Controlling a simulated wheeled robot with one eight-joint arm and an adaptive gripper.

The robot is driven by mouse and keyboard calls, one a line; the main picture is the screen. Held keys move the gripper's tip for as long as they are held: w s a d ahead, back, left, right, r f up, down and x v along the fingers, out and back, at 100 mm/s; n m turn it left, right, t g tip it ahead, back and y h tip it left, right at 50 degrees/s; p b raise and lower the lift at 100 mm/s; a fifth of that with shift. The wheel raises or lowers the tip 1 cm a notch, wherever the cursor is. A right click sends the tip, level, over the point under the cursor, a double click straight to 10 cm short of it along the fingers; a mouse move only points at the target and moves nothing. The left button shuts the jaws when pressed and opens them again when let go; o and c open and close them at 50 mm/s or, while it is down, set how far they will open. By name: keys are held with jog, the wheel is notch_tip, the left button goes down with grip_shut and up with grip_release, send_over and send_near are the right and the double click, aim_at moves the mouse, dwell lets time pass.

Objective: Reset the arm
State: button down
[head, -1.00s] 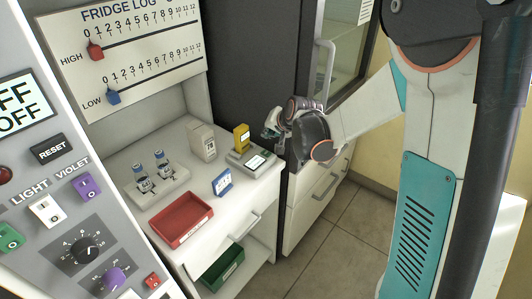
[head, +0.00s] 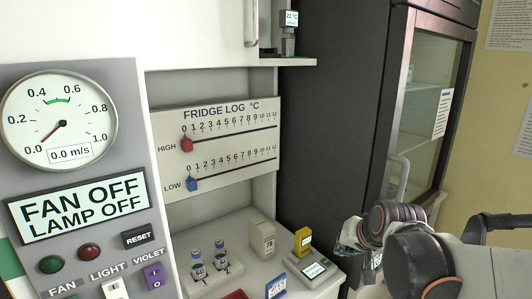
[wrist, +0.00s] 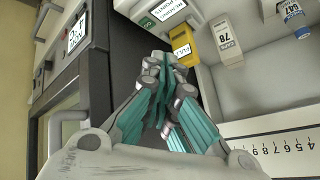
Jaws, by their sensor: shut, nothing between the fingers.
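My gripper (wrist: 165,68) is shut and empty, its teal fingers together in the wrist view. In the head view my gripper (head: 352,238) is at the lower right, in front of the dark fridge, to the right of the bench. My arm is folded at the lower right edge of the head view. In the wrist view the fingertips overlap the edge of the yellow block (wrist: 182,42) in the picture; I cannot tell the distance between them.
The bench holds a yellow block (head: 303,241) on a grey device (head: 315,267), a beige box (head: 262,238) and two vials (head: 198,265) in a rack. The fridge log board (head: 225,145) hangs behind. A dark glass-door fridge (head: 340,130) stands right. A control panel (head: 80,210) is left.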

jog(key=s+n+g+h, duration=0.1)
jog(key=s+n, duration=0.2)
jog(key=s, duration=1.7)
jog(key=shift+s+d+r+n, duration=0.15)
jog(key=shift+s+r+n, duration=0.15)
jog(key=shift+r+n, duration=0.1)
